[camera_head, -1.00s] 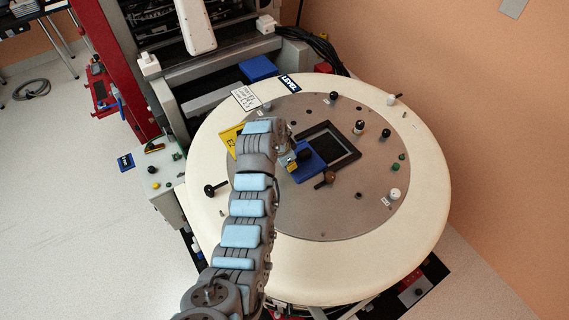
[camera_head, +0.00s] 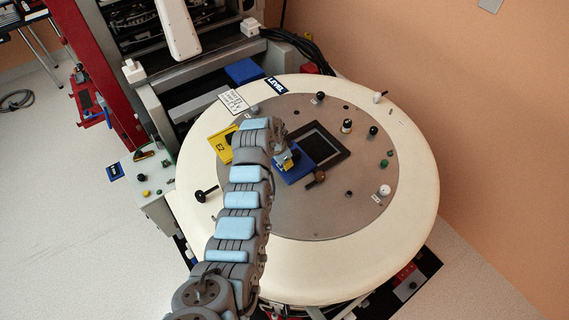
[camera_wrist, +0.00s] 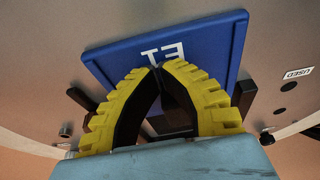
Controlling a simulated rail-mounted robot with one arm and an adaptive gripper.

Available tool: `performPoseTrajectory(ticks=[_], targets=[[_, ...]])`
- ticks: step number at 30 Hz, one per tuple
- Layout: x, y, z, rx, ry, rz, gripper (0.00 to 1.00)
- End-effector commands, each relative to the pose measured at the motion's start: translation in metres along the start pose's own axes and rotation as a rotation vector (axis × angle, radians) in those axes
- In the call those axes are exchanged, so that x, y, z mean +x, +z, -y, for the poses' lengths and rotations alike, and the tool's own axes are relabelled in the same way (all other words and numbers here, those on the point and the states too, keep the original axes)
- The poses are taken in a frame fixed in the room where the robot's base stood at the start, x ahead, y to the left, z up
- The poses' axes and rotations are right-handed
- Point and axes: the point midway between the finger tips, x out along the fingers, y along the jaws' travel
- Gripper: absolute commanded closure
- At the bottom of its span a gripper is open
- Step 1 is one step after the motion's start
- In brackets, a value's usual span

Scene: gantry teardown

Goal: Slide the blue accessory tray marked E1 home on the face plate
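The blue tray marked E1 (camera_head: 304,166) lies on the round grey face plate (camera_head: 345,205), overlapping the near-left side of a square black frame (camera_head: 338,158). In the wrist view the tray (camera_wrist: 205,45) fills the upper middle, its white E1 label upside down. My gripper (camera_head: 287,160) is over the tray's left part. In the wrist view its yellow, dark-lined fingers (camera_wrist: 156,68) arch together and their tips meet in front of the label. A dark part shows between the fingers, but I cannot tell whether they grip it. The tray's near edge is partly hidden by the fingers.
Several knobs stand on the plate, including a black one (camera_head: 373,131) and a white one (camera_head: 384,190). A brown latch-like piece (camera_head: 315,179) sits beside the tray. A yellow E2 tag (camera_head: 219,146) lies left of my arm. The cream rim (camera_head: 410,220) is mostly clear.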

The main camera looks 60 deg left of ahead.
Motion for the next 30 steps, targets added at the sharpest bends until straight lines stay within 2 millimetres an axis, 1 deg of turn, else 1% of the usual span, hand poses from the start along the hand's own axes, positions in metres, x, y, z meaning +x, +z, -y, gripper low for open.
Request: performPoseTrajectory(ticks=[6, 18, 30], targets=[[0.011, -0.018, 0.0, 0.005, 0.001, 0.002, 1.0], [0.019, -0.054, 0.001, 0.006, -0.001, 0.001, 1.0], [0.031, -0.078, 0.001, 0.006, -0.001, 0.006, 1.0]])
